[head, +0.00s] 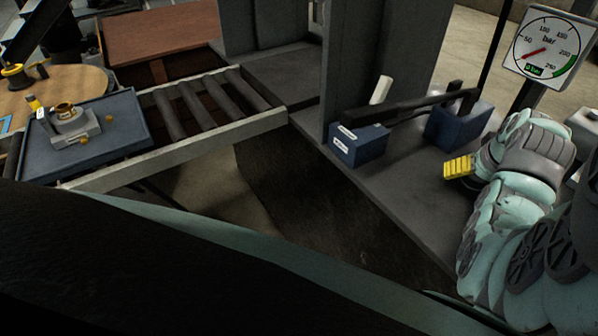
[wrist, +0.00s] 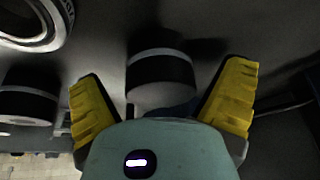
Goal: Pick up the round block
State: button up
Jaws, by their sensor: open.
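My gripper (wrist: 166,100) is open, its two yellow fingers spread wide in the wrist view. A round block (wrist: 162,78), dark with a pale band and a grey end face, lies ahead between the fingers. Clear gaps show on both sides of it, and neither finger is seen touching it. In the head view my gripper (head: 458,167) is at the right above the grey bench, with one yellow finger showing. I cannot make out the round block there; my arm covers that area.
A second dark banded cylinder (wrist: 28,104) and a ring-shaped part (wrist: 35,22) lie left in the wrist view. Blue blocks (head: 358,146) carry a dark bar (head: 410,108) on the bench. A gauge (head: 548,45) stands behind my gripper. A blue tray (head: 115,113) sits far left.

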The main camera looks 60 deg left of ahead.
jog(key=shift+a+f, duration=0.1)
jog(key=shift+f, duration=0.05)
jog(key=shift+c, duration=0.5)
jog(key=c, duration=1.2)
